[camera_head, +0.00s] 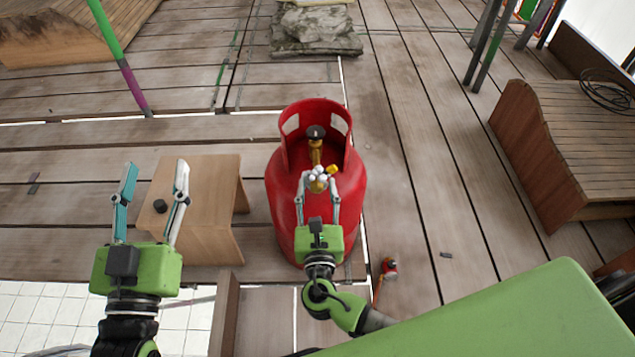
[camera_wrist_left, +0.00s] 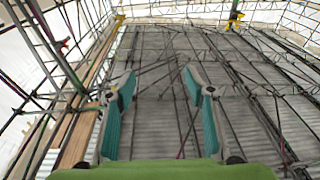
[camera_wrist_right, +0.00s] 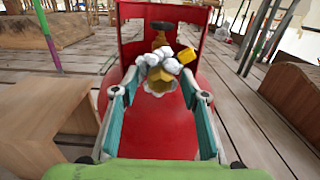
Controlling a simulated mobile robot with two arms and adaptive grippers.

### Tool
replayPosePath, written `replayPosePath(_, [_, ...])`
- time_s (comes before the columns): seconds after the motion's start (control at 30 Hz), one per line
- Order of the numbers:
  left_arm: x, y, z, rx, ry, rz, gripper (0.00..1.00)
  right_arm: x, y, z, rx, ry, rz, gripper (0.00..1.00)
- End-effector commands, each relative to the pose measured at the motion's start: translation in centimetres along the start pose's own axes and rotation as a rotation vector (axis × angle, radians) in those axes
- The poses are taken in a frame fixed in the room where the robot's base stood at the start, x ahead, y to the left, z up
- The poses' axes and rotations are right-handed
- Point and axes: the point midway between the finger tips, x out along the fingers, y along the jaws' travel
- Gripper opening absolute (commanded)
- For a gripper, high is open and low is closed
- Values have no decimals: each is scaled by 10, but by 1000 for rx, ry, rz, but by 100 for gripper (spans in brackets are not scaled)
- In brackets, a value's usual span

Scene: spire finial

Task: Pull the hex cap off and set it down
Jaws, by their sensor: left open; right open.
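A small dark cap-like piece (camera_head: 160,206) sits on top of the wooden stool (camera_head: 208,180); I cannot tell for sure whether it is the hex cap. A brass fitting with a cluster of white balls (camera_head: 318,178) and a yellow part (camera_head: 333,169) shows at the red gas cylinder (camera_head: 285,205). My right gripper (camera_head: 320,181) is open, its fingers on either side of this fitting; the right wrist view shows the white balls (camera_wrist_right: 160,62) between and beyond the fingers. My left gripper (camera_head: 155,171) is open and empty, and appears over the stool in the head view.
A brass valve with a dark knob (camera_head: 315,132) stands inside the cylinder's red collar (camera_head: 340,112). A small red-topped item (camera_head: 389,267) lies on the planks to the right. Planks right of the cylinder are mostly clear. A wooden bench (camera_head: 570,150) stands further right.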

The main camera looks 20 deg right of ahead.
Motion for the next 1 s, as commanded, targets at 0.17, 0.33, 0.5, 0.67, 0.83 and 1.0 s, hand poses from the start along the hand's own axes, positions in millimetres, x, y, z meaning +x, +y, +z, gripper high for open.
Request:
replayPosePath(0.17, [0, -1, 5, 1, -27, -2, 49, 0, 0, 0, 0, 0, 0, 41])
replayPosePath(0.33, [-1, -2, 9, 1, -44, -3, 49, 0, 0, 0, 0, 0, 0, 41])
replayPosePath(0.5, [-1, -2, 9, 2, -46, -3, 49, 0, 0, 0, 0, 0, 0, 41])
replayPosePath(0.67, [-1, -2, 8, 2, -42, -3, 49, 0, 0, 0, 0, 0, 0, 41])
replayPosePath(0.83, [-1, -2, 8, 2, -40, -3, 49, 0, 0, 0, 0, 0, 0, 41])
replayPosePath(1.0, [-1, -2, 9, 2, -49, -4, 49, 0, 0, 0, 0, 0, 0, 41])
